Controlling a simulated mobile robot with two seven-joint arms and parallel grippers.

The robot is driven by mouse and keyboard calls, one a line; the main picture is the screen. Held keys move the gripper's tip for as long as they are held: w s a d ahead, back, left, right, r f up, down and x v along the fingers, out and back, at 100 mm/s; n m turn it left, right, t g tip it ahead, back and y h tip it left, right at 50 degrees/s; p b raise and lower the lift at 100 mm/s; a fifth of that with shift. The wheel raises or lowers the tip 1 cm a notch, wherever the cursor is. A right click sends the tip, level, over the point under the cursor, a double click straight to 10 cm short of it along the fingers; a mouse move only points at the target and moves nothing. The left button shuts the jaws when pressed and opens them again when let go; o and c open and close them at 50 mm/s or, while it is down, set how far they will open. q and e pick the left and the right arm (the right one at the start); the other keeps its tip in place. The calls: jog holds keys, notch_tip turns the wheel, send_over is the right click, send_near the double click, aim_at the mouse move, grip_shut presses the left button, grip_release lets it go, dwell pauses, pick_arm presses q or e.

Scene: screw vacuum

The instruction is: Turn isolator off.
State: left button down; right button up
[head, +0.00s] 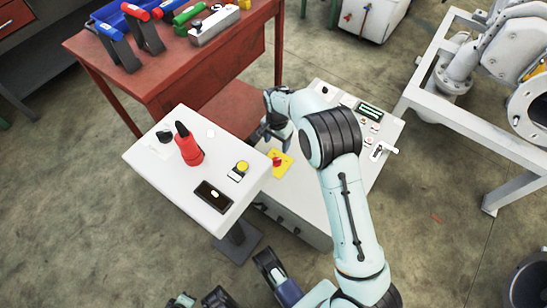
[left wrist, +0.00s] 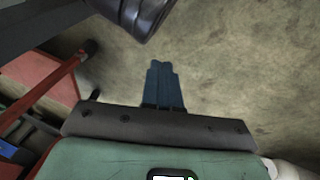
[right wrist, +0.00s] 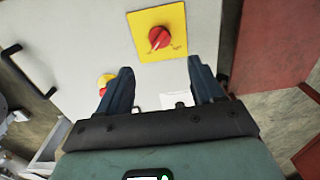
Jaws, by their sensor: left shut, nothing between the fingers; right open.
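The isolator is a red rotary knob (right wrist: 159,38) on a square yellow plate (right wrist: 175,18), fixed to a pale cabinet panel. Small marks on the plate are too small to read. In the head view the yellow plate (head: 284,158) shows beside my right gripper (head: 276,133). In the right wrist view my right gripper (right wrist: 160,76) is open and empty. Its fingers point towards the panel, with the knob ahead of the gap and apart from both fingertips. My left gripper (left wrist: 163,66) is shut and empty, over bare floor in its wrist view.
The pale cabinet (head: 300,205) stands beside a white table (head: 150,152) carrying a red object (head: 190,150) and a yellow button (head: 243,166). A red workbench (head: 175,60) with tools stands behind. A white machine frame (head: 425,85) is at the right.

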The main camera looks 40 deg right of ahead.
aim_at(276, 159)
notch_tip(276, 159, down, 10)
jog(key=b, duration=0.2)
jog(key=shift+f+b, duration=0.1)
jog(key=shift+b, duration=0.25)
pick_arm(q)
jog(key=s+f+g, duration=0.2)
jog(key=s+f, duration=0.3)
jog(key=s, duration=0.1)
jog(key=shift+s+a+f, duration=0.15)
jog(key=shift+a+f, duration=0.15)
jog(key=shift+a, duration=0.15)
pick_arm(e)
jog(key=shift+f, duration=0.5)
jog(key=c, duration=1.1)
